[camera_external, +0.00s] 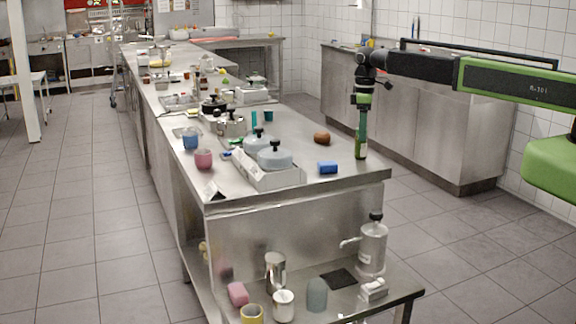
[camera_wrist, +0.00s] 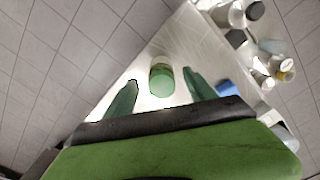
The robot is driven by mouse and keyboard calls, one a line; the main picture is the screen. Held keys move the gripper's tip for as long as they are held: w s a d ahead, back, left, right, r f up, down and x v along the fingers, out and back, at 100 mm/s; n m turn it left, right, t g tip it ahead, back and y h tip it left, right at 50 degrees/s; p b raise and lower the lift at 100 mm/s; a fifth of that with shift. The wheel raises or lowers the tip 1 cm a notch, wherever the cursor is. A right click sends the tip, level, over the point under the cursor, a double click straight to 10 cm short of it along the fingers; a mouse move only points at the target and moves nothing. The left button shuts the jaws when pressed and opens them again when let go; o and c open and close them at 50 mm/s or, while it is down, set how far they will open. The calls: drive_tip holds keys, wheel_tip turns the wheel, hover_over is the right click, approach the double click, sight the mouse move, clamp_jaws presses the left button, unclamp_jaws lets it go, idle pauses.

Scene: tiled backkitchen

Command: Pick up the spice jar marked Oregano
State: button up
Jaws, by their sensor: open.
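A small green cylindrical jar (camera_wrist: 162,82) stands near the corner of the steel table in the wrist view. No writing can be read on it, so I cannot confirm the name Oregano. My gripper (camera_wrist: 160,76) is open, with one green finger on each side of the jar and visible gaps between. In the external view my gripper (camera_external: 361,135) points straight down over the table's near right corner. A pale green piece, apparently the jar (camera_external: 361,154), shows at its lower end, mostly hidden by the fingers.
A blue block (camera_external: 327,167) lies left of my gripper, and a brown round object (camera_external: 322,138) sits behind it. A tray (camera_external: 290,180) with lidded pots stands further left. The table's edge (camera_external: 375,176) is close by. A lower shelf holds several containers.

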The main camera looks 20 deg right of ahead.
sight(361, 144)
wheel_tip(361, 144, down, 5)
drive_tip(key=b, duration=0.3)
drive_tip(key=shift+r, duration=0.4)
drive_tip(key=shift+s, duration=0.1)
clamp_jaws()
